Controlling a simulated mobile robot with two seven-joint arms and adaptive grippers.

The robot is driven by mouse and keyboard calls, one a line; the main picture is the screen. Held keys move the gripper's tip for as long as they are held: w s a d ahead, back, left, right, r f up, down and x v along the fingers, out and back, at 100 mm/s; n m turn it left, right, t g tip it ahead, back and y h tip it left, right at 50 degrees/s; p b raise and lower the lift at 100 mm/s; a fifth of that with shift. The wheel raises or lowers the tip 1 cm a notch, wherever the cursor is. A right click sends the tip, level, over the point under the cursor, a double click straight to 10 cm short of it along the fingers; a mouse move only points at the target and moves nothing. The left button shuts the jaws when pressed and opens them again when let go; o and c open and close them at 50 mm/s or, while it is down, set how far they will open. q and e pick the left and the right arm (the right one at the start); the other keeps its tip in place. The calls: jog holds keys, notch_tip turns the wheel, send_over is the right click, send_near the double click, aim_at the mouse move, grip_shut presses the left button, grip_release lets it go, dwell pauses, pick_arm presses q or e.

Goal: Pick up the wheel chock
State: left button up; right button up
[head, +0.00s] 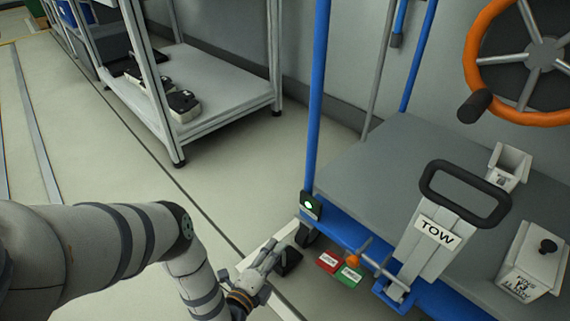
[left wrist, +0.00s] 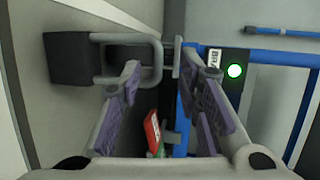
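The wheel chock (head: 289,261) is a small black block on the floor beside the cart's caster wheel in the head view. In the left wrist view the black chock (left wrist: 68,58) is at upper left, with a grey loop handle (left wrist: 127,38) pointing right. My left gripper (head: 271,258) is just left of the chock in the head view. In the left wrist view its fingers (left wrist: 160,68) are open, and the handle's outer bar appears between the tips. Contact cannot be told. My right gripper is not in view.
A blue-framed cart (head: 390,150) with a TOW handle (head: 437,234) stands at right. Its caster (head: 306,235) is near the chock. Red (head: 328,262) and green (head: 349,275) tags hang at its front edge. A grey shelf (head: 215,85) stands behind. The floor at left is clear.

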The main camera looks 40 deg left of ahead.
pick_arm(q)
jog(key=b+x, duration=0.2)
jog(key=x, duration=0.1)
jog(key=shift+d+f, duration=0.1)
jog(key=shift+f, duration=0.05)
grip_shut()
